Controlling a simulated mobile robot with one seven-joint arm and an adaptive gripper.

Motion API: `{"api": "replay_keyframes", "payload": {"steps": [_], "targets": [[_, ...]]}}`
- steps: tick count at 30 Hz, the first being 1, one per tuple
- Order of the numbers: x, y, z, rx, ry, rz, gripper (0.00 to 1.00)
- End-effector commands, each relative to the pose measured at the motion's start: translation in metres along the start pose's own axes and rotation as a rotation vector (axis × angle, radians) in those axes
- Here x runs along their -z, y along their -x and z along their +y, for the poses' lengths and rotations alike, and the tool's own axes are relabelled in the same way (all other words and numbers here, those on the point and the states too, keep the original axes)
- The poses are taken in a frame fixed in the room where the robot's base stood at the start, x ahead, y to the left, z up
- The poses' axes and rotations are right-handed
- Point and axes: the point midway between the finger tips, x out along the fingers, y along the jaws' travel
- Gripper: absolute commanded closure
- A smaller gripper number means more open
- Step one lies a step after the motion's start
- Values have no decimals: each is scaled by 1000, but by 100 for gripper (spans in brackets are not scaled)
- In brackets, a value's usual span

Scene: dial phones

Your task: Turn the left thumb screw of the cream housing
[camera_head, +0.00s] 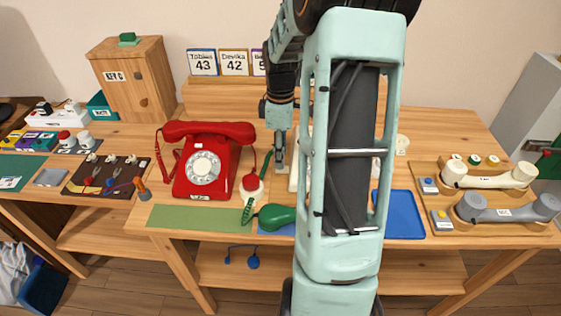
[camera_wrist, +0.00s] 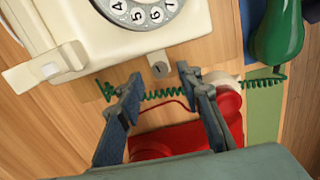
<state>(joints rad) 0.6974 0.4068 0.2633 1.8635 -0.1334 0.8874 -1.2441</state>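The cream housing (camera_wrist: 100,22) with its rotary dial fills the upper left of the wrist view. In the head view my arm hides most of it, and a cream strip (camera_head: 293,172) shows beside my gripper (camera_head: 279,155). A small grey thumb screw (camera_wrist: 160,68) sticks out from the housing edge that faces the red phone, the left side in the head view. In the wrist view my gripper (camera_wrist: 161,77) is open, with one finger on each side of the screw. I see no clear contact with the screw. Nothing is held.
A red phone (camera_head: 205,160) stands left of the gripper. A green coiled cord (camera_wrist: 165,92) runs beneath the fingers to a green handset (camera_head: 274,217). A blue tray (camera_head: 405,215) and a wooden tray with handsets (camera_head: 465,232) lie to the right.

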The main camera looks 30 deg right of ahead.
Motion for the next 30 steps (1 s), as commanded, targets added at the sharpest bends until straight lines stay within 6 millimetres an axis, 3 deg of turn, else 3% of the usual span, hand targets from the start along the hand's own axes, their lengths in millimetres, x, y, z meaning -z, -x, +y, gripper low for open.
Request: {"api": "replay_keyframes", "payload": {"steps": [6,17,25,30], "targets": [[0,-25,0,1,1,0,67],[0,-28,0,0,0,0,68],[0,-28,0,0,0,0,98],[0,-28,0,0,-1,0,100]]}}
